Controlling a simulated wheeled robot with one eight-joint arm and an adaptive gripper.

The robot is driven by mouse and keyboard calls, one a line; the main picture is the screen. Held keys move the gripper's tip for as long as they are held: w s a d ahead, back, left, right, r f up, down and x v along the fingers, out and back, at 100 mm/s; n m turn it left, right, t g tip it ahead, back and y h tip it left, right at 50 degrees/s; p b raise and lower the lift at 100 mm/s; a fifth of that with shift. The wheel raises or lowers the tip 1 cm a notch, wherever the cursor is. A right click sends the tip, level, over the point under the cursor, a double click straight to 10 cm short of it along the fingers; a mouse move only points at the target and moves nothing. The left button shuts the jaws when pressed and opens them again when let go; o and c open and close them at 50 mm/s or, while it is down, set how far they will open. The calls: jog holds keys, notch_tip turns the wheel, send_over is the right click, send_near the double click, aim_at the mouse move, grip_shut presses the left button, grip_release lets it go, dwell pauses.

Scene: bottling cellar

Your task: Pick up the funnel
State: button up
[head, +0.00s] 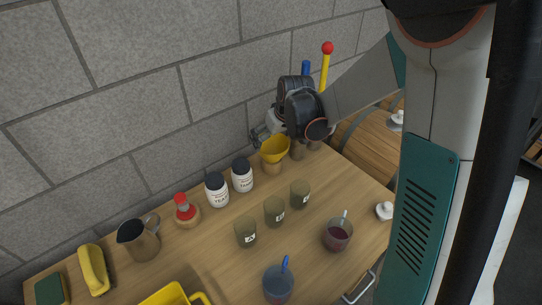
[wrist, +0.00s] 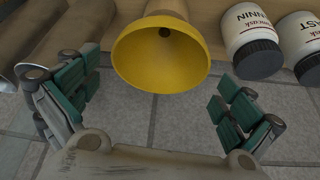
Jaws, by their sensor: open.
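The yellow funnel (head: 275,149) sits wide mouth up on a small tan holder (head: 271,166) near the wall at the back of the wooden bench. My gripper (head: 262,136) is right beside it at the wall side, partly hidden behind my arm. In the wrist view the funnel (wrist: 160,58) lies between the spread green finger pads of my gripper (wrist: 156,88). There is a clear gap on both sides, and no finger appears to touch it.
Two white jars with dark lids (head: 217,189) (head: 242,174) stand just left of the funnel. Several olive cups (head: 274,211) stand in front. A red-topped item (head: 184,210), a metal jug (head: 139,239) and a yellow tray (head: 166,294) are farther left. The wall is close behind.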

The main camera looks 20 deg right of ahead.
aim_at(269, 151)
jog(key=b+x, duration=0.2)
jog(key=x, duration=0.6)
jog(key=shift+f, duration=0.2)
jog(key=c, duration=0.8)
